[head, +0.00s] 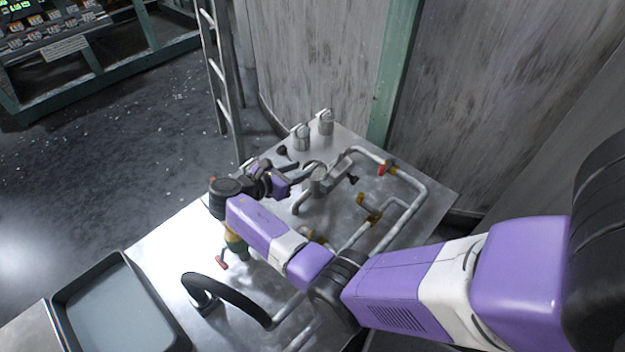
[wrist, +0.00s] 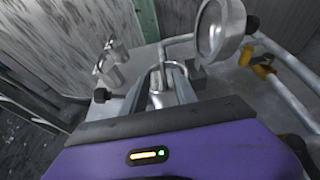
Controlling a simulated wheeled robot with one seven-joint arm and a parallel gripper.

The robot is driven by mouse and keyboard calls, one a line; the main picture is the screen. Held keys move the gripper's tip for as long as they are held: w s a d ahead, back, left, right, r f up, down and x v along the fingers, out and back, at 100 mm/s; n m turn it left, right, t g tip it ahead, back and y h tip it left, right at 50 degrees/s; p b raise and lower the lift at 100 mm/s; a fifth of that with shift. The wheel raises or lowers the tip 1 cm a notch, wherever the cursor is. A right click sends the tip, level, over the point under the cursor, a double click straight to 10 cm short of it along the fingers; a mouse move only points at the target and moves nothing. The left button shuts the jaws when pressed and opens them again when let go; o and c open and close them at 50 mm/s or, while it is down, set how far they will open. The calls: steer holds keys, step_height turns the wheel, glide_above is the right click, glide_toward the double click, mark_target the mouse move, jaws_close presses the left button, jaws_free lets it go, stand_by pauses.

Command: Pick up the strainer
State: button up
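A grey metal fitting (head: 322,182) that looks like the strainer sits among the pipes on the metal table in the head view. In the wrist view, a wide round metal end (wrist: 222,32), seemingly part of it, shows at the upper right. My gripper (head: 298,170) is just left of the fitting. In the wrist view, the fingers of my gripper (wrist: 160,76) are spread apart, with a bright metal piece (wrist: 158,92) showing between them. I cannot tell whether they touch it. The fitting's lower side is hidden.
Fixed pipes (head: 408,190) with red and yellow valve handles run along the right of the table. Two metal cylinders (head: 302,138) stand at the far edge. A dark tray (head: 72,291) is at lower left, and a black curved handle (head: 235,295) lies in front. A ladder (head: 222,85) stands behind.

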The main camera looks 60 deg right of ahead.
mark_target(313, 167)
steer(key=x, duration=0.6)
steer(key=shift+s+f, duration=0.25)
steer(key=shift+f, duration=0.1)
jaws_close()
stand_by(1.1)
